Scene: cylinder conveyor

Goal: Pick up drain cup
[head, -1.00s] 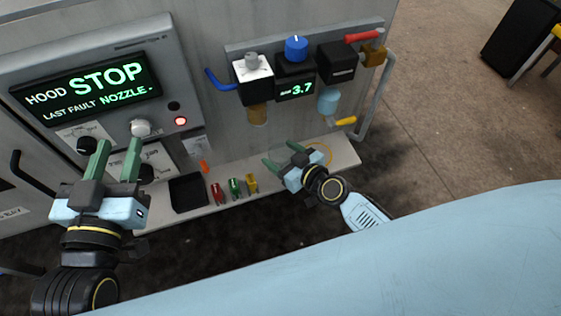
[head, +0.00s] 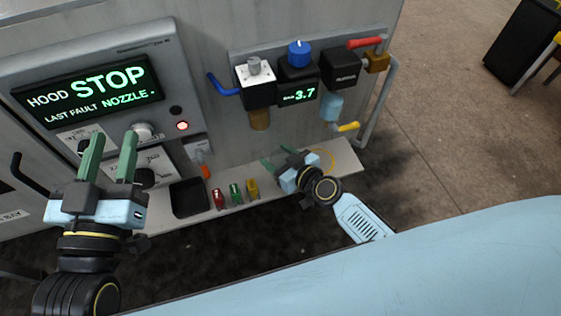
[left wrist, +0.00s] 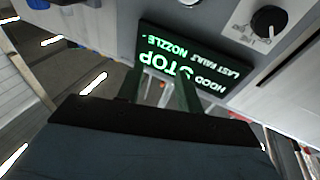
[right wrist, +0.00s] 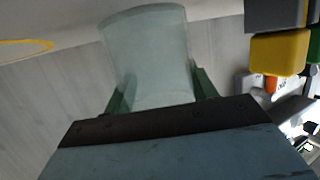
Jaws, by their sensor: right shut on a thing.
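The drain cup (right wrist: 148,50) is a clear, pale, flared cup in the right wrist view. It sits between the two green fingers of my right gripper (right wrist: 160,92), which is shut on it. In the head view my right gripper (head: 277,160) is low over the white ledge, below the valve unit, and I cannot make out the cup there. My left gripper (head: 109,155) is open and empty in front of the control panel, and its fingers also show in the left wrist view (left wrist: 160,92).
The ledge (head: 340,158) carries a black tray (head: 188,198), red (head: 218,198), green (head: 235,192) and yellow (head: 252,188) pieces and a yellow ring (head: 330,160). Above hang an amber bowl (head: 259,119) and a pale blue bowl (head: 331,106). The panel (head: 90,85) reads HOOD STOP.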

